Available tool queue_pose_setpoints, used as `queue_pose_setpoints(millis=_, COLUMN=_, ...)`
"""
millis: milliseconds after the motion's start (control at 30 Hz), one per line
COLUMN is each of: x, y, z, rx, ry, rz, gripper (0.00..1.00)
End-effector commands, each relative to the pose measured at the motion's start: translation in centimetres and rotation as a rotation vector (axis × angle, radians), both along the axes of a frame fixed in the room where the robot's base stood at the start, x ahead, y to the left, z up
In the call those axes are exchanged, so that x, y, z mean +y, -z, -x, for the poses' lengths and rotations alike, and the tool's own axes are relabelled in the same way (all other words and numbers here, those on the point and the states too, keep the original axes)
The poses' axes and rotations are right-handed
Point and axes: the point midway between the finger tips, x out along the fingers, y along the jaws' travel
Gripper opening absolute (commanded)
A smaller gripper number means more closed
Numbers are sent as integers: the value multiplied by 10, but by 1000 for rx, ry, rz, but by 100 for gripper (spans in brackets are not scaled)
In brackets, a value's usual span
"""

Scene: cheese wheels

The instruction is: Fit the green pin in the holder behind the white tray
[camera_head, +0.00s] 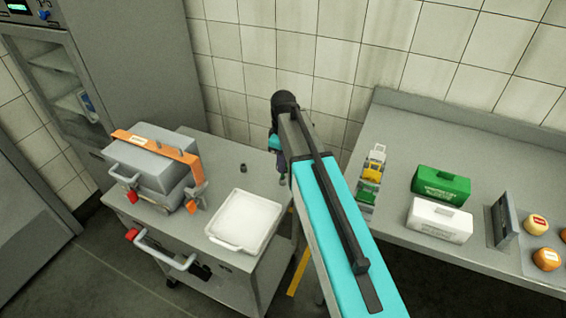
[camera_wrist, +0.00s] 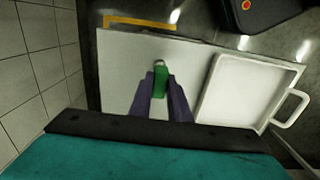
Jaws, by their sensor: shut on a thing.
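The green pin (camera_wrist: 160,84) is between the two dark purple fingers of my gripper (camera_wrist: 160,78), which is shut on it. A small pale round end shows at the pin's far tip. In the head view my arm hides the pin. The white tray (camera_head: 219,236) lies on the grey cart top; in the wrist view the tray (camera_wrist: 203,98) is right of my gripper. A small dark upright cylinder, seemingly the holder (camera_head: 243,168), stands behind the tray, left of my gripper. I cannot make out the holder in the wrist view.
A grey box with an orange band (camera_head: 158,145) stands on the cart's left side. The tiled wall is close behind. On the right counter are a small rack with yellow and green items (camera_head: 372,174), a green box (camera_head: 440,186), a white box (camera_head: 439,221) and cheese wheels (camera_head: 546,259).

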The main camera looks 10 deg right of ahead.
Motion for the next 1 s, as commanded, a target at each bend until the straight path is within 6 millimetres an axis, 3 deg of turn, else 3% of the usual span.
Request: queue_pose_setpoints(millis=1000, x=0, y=17, z=0, rx=0, ry=0, rz=0, gripper=0)
